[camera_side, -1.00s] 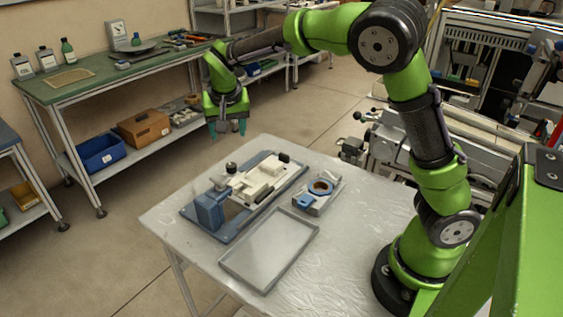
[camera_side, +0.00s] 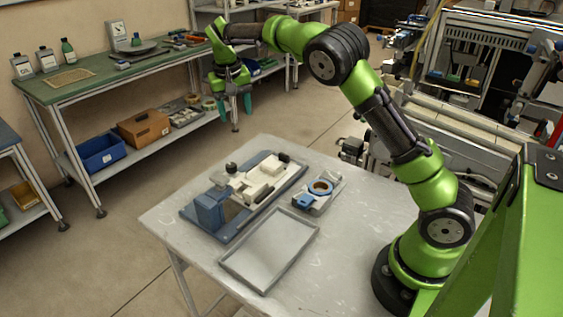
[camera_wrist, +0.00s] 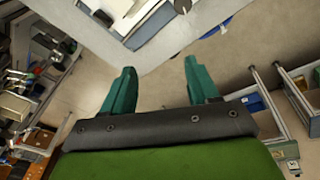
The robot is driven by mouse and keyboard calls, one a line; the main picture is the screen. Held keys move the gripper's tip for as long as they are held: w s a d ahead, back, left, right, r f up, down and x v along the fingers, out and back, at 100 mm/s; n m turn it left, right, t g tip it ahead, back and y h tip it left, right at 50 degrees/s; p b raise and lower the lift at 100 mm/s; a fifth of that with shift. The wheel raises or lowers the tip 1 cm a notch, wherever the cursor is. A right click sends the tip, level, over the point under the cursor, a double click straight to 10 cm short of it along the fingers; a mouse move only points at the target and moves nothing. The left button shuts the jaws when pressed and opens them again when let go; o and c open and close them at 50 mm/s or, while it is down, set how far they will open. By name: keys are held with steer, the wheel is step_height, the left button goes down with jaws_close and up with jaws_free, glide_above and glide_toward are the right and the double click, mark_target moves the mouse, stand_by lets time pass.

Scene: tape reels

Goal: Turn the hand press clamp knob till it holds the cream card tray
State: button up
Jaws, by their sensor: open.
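The hand press (camera_side: 207,210) lies on the white table in the side view, with a blue base and a blue block at its near left end. A black knob (camera_side: 231,168) stands on its left side. Cream parts sit along the base, and the cream card tray (camera_side: 262,188) appears to be among them; I cannot tell its exact edges. My gripper (camera_side: 242,116) is open and empty, above and beyond the table's far edge, apart from the press. In the wrist view its teal fingers (camera_wrist: 160,68) are spread, with part of the press (camera_wrist: 150,22) at the top.
A small grey fixture with a blue clamp and orange-brown ring (camera_side: 320,187) sits right of the press. An empty grey tray (camera_side: 270,250) lies in front. The table's right side is clear. A green workbench (camera_side: 110,75) with bottles and bins stands behind left.

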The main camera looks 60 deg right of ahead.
mark_target(231, 165)
steer(key=a+r+n+y, duration=0.2)
steer(key=a+n, duration=0.1)
steer(key=n, duration=0.1)
steer(key=shift+g, duration=0.4)
steer(key=f, duration=1.6)
steer(key=shift+w+a+f, duration=0.1)
steer(key=shift+a+f, duration=0.15)
steer(key=shift+f, duration=0.1)
steer(key=c, duration=1)
steer(key=m, duration=0.4)
steer(key=shift+c, duration=0.2)
steer(key=o, duration=1)
steer(key=shift+o, duration=0.2)
